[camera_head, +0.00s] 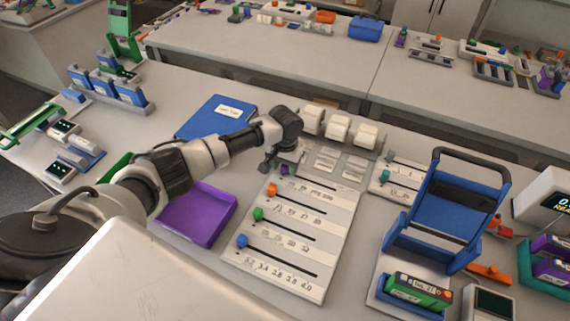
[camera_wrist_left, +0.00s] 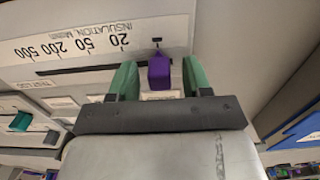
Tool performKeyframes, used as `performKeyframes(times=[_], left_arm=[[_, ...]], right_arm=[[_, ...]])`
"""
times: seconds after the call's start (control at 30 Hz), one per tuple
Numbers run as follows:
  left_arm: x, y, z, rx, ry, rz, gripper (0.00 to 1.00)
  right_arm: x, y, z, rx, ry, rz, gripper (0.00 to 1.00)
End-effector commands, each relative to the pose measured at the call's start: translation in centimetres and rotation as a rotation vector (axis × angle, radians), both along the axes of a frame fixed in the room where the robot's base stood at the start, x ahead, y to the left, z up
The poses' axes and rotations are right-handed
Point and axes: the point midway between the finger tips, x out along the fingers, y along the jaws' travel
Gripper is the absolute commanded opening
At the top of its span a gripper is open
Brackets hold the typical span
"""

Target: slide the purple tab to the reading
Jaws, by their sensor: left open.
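The purple tab (camera_head: 284,170) sits on the top slider row of the pale slider board (camera_head: 322,225). In the left wrist view the purple tab (camera_wrist_left: 160,72) stands at the right end of its slot, by the "20" end of a scale marked 20, 50, 200, 500 and "INSULATION". My left gripper (camera_head: 279,160) is over the top of the board. In the wrist view its green fingers (camera_wrist_left: 158,80) are open, one on each side of the tab, with gaps showing. The right gripper is not in view.
Orange (camera_head: 272,189), green (camera_head: 258,213) and blue (camera_head: 242,240) tabs sit on lower rows. A purple tray (camera_head: 205,212) lies left of the board, a blue folder (camera_head: 212,117) behind it. A blue holder (camera_head: 435,210) stands to the right. A display (camera_head: 548,198) is partly cut off.

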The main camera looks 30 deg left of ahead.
Motion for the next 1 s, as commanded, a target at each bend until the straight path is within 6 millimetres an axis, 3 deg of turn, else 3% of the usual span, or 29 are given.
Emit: performKeyframes(times=[0.2,0.53,0.77,0.87,1.0], left_arm=[[0.0,0.0,0.0,0.000,0.000,0.000,0.49],[0.0,0.0,0.0,0.000,0.000,0.000,0.00],[0.0,-0.5,0.1,-0.001,0.001,-0.001,0.00],[0.1,-2.3,0.3,-0.004,0.002,-0.004,0.00],[0.3,-6.2,0.3,-0.007,0.003,-0.003,0.00]], right_arm=[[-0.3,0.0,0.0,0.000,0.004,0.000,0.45],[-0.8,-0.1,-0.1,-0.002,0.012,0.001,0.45],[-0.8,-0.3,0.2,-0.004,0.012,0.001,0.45],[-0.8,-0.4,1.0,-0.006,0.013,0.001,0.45],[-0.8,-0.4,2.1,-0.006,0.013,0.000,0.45]])
